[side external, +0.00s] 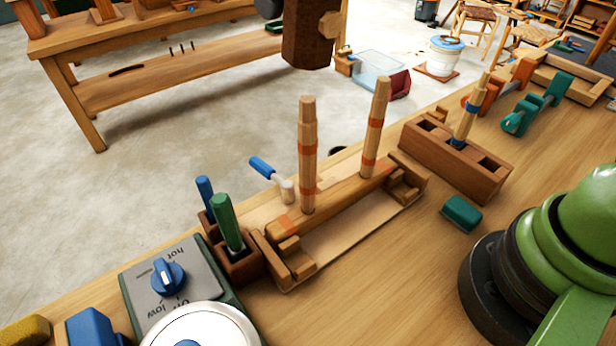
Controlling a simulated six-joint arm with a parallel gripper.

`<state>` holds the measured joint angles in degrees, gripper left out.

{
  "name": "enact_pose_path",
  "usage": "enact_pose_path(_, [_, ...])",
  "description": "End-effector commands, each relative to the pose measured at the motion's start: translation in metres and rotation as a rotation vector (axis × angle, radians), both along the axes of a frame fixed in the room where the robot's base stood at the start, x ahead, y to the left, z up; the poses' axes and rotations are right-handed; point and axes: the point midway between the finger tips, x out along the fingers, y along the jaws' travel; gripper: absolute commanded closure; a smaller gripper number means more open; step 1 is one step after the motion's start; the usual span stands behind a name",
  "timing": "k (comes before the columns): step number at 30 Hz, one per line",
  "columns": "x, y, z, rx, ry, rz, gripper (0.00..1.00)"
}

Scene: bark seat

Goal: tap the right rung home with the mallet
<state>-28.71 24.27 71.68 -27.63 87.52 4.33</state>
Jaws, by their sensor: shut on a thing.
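The right rung (376,120), a pale turned peg with orange bands, stands upright in the right part of a wooden rail (338,202). The left rung (308,150) stands upright in the same rail, nearer the camera. The rail lies in a wooden cradle (280,262) with stepped end blocks. A dark brown faceted block with a pale round patch, seemingly the mallet head (305,38), hangs at the top edge, above and left of the right rung in the picture and apart from both rungs.
A holder (238,268) with green and blue handled tools adjoins the cradle's left end. A blue-handled brush (270,172) lies behind. A wooden block with a banded peg (490,178), a green block (461,213) and clamps (535,108) are right. A dial heater (165,280) is front left.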

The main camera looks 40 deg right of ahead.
Motion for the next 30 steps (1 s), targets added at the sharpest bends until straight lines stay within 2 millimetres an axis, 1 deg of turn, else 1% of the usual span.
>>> enact_pose_path(7, [0.000,0.000,0.000,0.001,-0.001,0.000,1.00])
enact_pose_path(9, [0.000,0.000,-0.003,-0.001,0.000,0.001,1.00])
enact_pose_path(11, [0.000,0.000,-0.012,-0.003,0.002,0.001,1.00])
enact_pose_path(15, [-0.001,-0.001,-0.043,-0.004,0.006,0.001,1.00])
enact_pose_path(20, [0.001,0.000,-0.039,0.000,-0.002,0.000,1.00])
enact_pose_path(27, [0.000,0.000,-0.008,0.002,-0.005,0.000,1.00])
enact_pose_path(30, [0.000,0.000,-0.002,0.001,-0.004,0.001,1.00])
